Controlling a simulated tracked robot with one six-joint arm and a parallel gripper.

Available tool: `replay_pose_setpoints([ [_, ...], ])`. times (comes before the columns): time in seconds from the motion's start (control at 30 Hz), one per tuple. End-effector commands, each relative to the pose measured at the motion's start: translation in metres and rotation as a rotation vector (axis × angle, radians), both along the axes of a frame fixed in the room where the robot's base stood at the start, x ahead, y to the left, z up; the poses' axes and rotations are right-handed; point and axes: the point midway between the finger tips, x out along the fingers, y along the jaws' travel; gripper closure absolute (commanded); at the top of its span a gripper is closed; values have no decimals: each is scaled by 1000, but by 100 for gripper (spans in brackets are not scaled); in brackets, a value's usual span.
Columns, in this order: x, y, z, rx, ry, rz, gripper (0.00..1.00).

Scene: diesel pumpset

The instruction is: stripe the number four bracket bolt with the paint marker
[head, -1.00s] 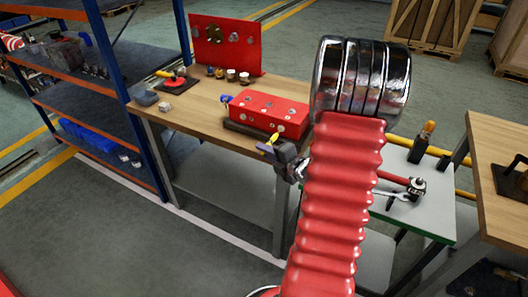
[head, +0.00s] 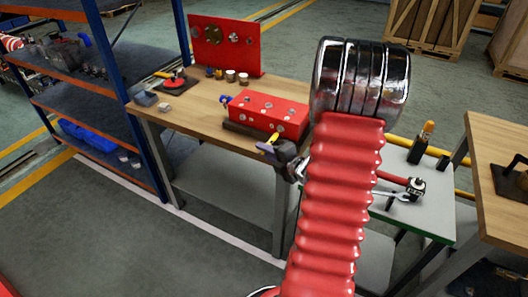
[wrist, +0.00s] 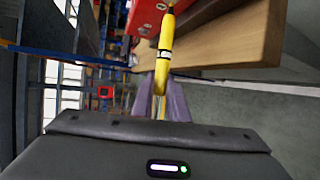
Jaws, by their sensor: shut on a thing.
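My gripper (head: 277,147) is shut on a yellow paint marker (wrist: 165,42) with dark bands. In the wrist view the marker stands out from between the two purple-grey fingers (wrist: 161,100), towards a red block. In the head view the gripper is at the front edge of the wooden bench, just in front of the red block (head: 262,110). The block has several round metal bolts or fittings on its top and front. I cannot read any numbers, so I cannot tell which is bolt four. I cannot tell whether the marker tip touches the block.
The wooden bench (head: 200,105) also carries a red upright panel (head: 226,43), several small jars (head: 230,75) and a grey bin (head: 144,98). A blue-framed shelf (head: 104,80) stands at left. A pale table (head: 425,215) with tools is at right, partly behind my arm.

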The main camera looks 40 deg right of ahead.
Motion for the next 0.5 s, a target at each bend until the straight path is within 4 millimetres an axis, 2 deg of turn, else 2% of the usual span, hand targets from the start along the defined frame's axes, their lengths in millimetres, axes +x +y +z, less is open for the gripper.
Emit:
replay_pose_setpoints([
  [0.5,0,-1,5,-2,-2,0,100],
])
